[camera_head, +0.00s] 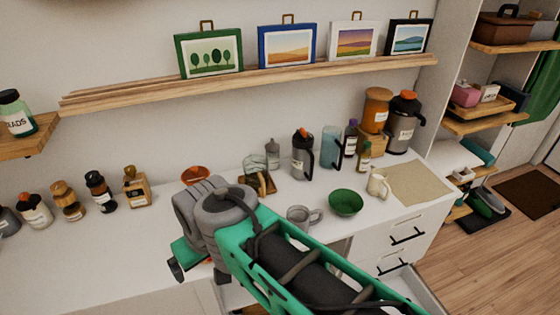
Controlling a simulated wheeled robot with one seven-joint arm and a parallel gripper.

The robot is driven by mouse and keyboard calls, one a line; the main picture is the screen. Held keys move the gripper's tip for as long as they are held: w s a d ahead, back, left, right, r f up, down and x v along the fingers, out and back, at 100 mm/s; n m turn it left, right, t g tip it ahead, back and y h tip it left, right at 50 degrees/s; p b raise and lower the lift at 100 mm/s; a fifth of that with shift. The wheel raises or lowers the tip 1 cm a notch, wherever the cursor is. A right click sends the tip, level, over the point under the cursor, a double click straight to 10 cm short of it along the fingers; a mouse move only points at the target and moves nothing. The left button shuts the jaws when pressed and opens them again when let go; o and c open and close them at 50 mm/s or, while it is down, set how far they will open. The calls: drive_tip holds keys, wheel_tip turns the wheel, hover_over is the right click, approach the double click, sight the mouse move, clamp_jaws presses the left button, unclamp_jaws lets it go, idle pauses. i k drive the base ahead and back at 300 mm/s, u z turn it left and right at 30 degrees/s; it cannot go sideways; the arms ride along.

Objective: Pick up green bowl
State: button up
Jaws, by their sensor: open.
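The green bowl (345,203) stands upright on the white counter (270,217), right of centre, and looks empty. My arm crosses the foreground from the lower right to the left of centre. My gripper (180,266) is partly visible at the arm's far left end, over the counter's front part. It is open, and nothing shows in it. It is well to the left of the bowl and apart from it. Much of the gripper is hidden behind the wrist.
A grey mug (299,217) stands just left of the bowl, and a cream jug (378,184) stands to its right. Bottles and canisters stand behind. An orange bowl (195,175) is farther left. A beige mat (417,183) lies bare at the right. A drawer (425,291) stands open below.

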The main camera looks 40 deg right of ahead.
sight(345, 202)
drive_tip(key=z, duration=1.95)
drive_tip(key=k, duration=0.7)
drive_tip(key=u, duration=0.55)
drive_tip(key=i, duration=1)
